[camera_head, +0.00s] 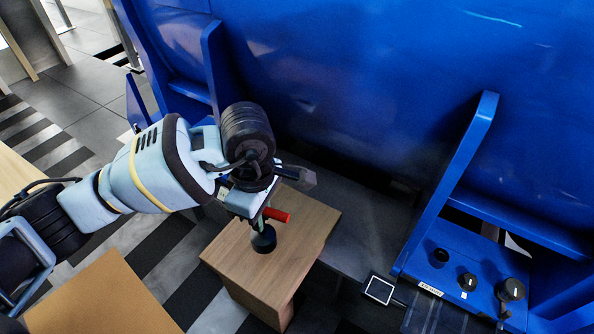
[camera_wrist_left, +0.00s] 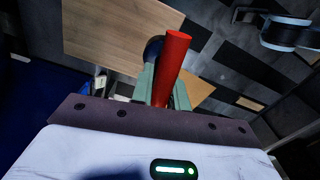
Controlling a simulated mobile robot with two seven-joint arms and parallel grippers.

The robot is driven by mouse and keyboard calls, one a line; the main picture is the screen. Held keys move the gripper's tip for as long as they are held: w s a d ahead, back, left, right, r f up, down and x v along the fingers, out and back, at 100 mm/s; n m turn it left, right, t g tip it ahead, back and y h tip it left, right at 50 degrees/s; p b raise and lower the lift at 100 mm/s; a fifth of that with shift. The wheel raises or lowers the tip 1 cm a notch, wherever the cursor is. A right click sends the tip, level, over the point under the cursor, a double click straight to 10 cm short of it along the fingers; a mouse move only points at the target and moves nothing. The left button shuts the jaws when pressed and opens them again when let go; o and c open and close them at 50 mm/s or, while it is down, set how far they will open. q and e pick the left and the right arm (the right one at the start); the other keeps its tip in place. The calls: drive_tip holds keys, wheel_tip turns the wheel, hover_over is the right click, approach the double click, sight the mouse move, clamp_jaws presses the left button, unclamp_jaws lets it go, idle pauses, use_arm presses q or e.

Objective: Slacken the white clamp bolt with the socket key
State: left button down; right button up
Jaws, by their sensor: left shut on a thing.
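My left gripper (camera_head: 258,210) is shut on the socket key, with its red handle (camera_head: 277,214) sticking out to the right. A dark round part (camera_head: 263,238) shows just below the fingers, over the wooden block's top; I cannot tell whether it touches the wood. In the left wrist view the red handle (camera_wrist_left: 172,68) stands between the green fingers (camera_wrist_left: 162,92). Behind it is a dark rounded part (camera_wrist_left: 152,50). I cannot make out the white clamp bolt for certain in either view. My right gripper is not in view.
A wooden block (camera_head: 308,215) stands under the gripper. A large blue machine housing (camera_head: 370,90) with upright ribs fills the back. A blue ledge (camera_head: 450,262) at lower right carries dark knobs (camera_head: 510,290). A small white-framed square (camera_head: 379,289) lies left of it. A tan board (camera_head: 105,300) is at front left.

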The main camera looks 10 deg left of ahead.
use_arm(q)
drive_tip(key=s+a+r+m, duration=0.6)
drive_tip(key=m, duration=1)
drive_tip(key=shift+s+a+r, duration=0.15)
drive_tip(key=shift+a, duration=0.2)
